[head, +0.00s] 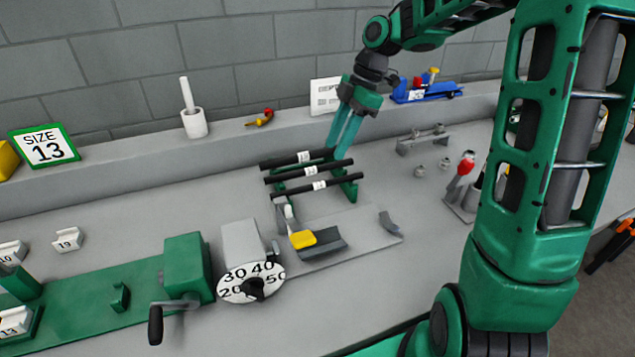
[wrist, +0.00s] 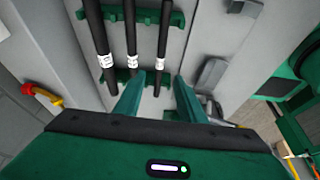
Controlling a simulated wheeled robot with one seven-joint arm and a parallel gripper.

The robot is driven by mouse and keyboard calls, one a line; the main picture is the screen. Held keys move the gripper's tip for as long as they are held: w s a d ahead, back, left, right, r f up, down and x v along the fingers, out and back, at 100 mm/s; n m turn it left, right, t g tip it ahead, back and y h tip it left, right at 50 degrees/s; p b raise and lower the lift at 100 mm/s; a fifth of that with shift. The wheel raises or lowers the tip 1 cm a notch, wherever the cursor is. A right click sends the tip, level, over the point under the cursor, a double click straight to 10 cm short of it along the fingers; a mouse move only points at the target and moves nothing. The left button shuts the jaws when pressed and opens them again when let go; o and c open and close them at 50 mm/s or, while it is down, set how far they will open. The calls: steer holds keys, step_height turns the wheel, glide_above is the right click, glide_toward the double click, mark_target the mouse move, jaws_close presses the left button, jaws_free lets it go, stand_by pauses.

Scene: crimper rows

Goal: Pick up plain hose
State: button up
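Three black hoses with white labels lie side by side across a green rack (wrist: 150,17). In the head view they are the far hose (head: 276,162), the middle hose (head: 285,177) and the front hose (head: 294,191). In the wrist view they run up the picture as the left hose (wrist: 95,25), middle hose (wrist: 130,25) and right hose (wrist: 164,35). The label print is too small to tell which is plain. My gripper (head: 335,146) is open and empty above the rack; in the wrist view its fingertips (wrist: 157,84) appear on either side of the right hose's lower end.
A grey dial machine (head: 242,243) and a yellow-and-grey piece (head: 302,239) stand in front of the rack. A grey stand (head: 422,139) is to its right. A back ledge holds a white cup with a rod (head: 193,122), a red-yellow tool (head: 260,117) and a blue tool (head: 426,92).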

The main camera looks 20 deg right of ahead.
glide_toward(318, 186)
steer(key=shift+w+a+f, duration=0.1)
steer(key=shift+w+f, duration=0.3)
steer(key=shift+f, duration=0.2)
steer(key=shift+w+a+f, duration=0.1)
steer(key=shift+w+f, duration=0.25)
steer(key=shift+f, duration=0.3)
steer(key=shift+s+x, duration=0.15)
steer(key=shift+x, duration=1.15)
steer(key=shift+s+x, duration=0.15)
steer(key=shift+x, duration=1.1)
steer(key=shift+c, duration=0.5)
jaws_close()
